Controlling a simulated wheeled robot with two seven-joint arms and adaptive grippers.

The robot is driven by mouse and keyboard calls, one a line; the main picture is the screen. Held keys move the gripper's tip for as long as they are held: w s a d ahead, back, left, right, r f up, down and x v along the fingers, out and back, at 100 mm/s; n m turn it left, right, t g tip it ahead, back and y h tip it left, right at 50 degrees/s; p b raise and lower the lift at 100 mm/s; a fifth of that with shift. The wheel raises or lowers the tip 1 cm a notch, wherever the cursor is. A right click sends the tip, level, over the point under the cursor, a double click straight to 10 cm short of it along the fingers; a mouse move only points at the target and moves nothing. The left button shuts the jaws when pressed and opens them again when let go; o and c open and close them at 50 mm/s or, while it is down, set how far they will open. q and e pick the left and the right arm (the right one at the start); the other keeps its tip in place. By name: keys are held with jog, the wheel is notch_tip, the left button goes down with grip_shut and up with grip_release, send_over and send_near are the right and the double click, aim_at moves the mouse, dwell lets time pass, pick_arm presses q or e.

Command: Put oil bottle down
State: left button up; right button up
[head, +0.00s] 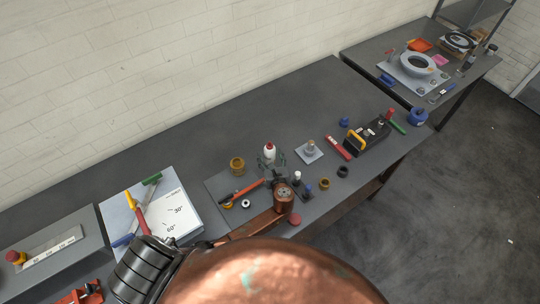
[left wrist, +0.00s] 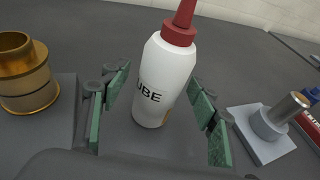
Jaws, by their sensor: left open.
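The oil bottle (head: 269,151) is white with a red cap and nozzle, and it stands upright on the dark bench. In the left wrist view the bottle (left wrist: 163,80) shows part of a label ending "UBE", and its base rests on the grey surface. My left gripper (head: 271,159) is around the bottle in the head view. In the left wrist view the green-padded fingers of the left gripper (left wrist: 158,110) are spread on either side of the bottle, with gaps visible at both sides. My right gripper is not in view.
A brass bushing (head: 237,165) stands left of the bottle. A metal post on a grey square plate (head: 309,150) stands to the right. The bench behind the bottle is clear.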

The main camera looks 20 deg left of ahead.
pick_arm(q)
jog(key=v, duration=1.1)
jog(key=shift+s+d, duration=0.2)
jog(key=shift+s, duration=0.1)
jog(key=shift+r, duration=0.1)
grip_shut()
dwell(1.1)
dwell(0.4)
